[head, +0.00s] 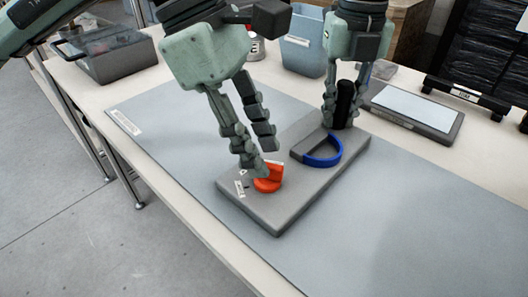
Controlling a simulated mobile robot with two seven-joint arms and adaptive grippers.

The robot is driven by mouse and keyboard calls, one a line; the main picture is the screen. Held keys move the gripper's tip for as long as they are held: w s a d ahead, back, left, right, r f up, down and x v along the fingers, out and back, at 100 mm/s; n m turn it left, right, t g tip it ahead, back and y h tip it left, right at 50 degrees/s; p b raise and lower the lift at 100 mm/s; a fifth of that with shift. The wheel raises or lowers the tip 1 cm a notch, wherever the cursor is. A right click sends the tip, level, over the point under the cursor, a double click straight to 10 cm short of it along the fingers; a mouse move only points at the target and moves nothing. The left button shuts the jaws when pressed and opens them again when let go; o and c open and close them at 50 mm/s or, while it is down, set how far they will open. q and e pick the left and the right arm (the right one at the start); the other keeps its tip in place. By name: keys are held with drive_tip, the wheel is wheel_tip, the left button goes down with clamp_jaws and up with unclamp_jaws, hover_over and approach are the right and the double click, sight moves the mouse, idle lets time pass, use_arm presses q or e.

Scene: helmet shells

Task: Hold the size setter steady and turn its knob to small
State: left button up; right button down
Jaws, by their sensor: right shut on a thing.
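The size setter is a flat grey board (283,207) lying on a grey mat. Its orange knob (268,183) is near the front left end, with small white labels beside it. A blue half-ring (323,152) stands at its middle. A black upright post (344,103) rises at its far end. My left gripper (264,162) is over the knob, fingers apart, one fingertip close to or touching the knob's left side; contact is unclear. My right gripper (345,104) is shut on the black post, with a finger on each side of it.
The grey mat (410,225) has free room right of and in front of the board. A grey tablet-like panel (416,108) lies at the right. A grey bin (113,55) and a blue-grey bin (302,55) stand at the back. The table's front edge runs along the left.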

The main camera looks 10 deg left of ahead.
use_arm(q)
drive_tip(key=shift+x, duration=1.05)
clamp_jaws()
